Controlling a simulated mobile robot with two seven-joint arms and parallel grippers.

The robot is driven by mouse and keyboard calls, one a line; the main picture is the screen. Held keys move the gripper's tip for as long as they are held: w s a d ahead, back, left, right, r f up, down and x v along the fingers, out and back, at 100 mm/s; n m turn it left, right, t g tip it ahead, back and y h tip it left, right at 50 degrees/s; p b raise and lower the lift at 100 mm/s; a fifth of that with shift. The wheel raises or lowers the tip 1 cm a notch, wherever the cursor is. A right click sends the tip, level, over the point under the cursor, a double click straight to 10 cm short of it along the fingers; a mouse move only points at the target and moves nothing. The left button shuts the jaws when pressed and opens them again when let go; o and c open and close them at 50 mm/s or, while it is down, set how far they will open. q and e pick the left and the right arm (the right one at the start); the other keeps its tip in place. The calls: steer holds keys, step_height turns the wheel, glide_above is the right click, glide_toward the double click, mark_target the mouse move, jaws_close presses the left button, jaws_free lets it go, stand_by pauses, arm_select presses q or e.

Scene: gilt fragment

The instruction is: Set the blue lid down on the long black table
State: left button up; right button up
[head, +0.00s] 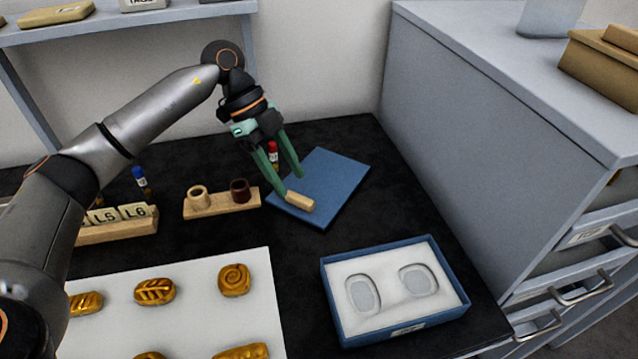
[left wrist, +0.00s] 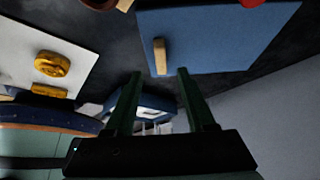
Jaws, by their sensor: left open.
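The blue lid (head: 333,183) is a flat blue board with a short wooden handle (head: 299,201) near its front edge. It lies at the back of the long black table (head: 405,213), behind the blue box. My left gripper (head: 285,187) has green fingers, is open, and is over the lid close to the handle. In the left wrist view the lid (left wrist: 215,40) and its handle (left wrist: 160,57) show beyond the open fingertips, with nothing between them. My right gripper is not in view.
An open blue box (head: 331,300) with a white insert stands at the front right. A white sheet (head: 195,313) with several golden pieces lies left of it. A wooden holder (head: 222,206) stands left of the lid. A grey cabinet (head: 500,130) borders the table's right.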

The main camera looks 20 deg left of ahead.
mark_target(299, 197)
arm_select(q)
steer(key=x, duration=0.4)
steer(key=shift+w+a+f, duration=0.1)
steer(key=shift+f, duration=0.25)
jaws_close()
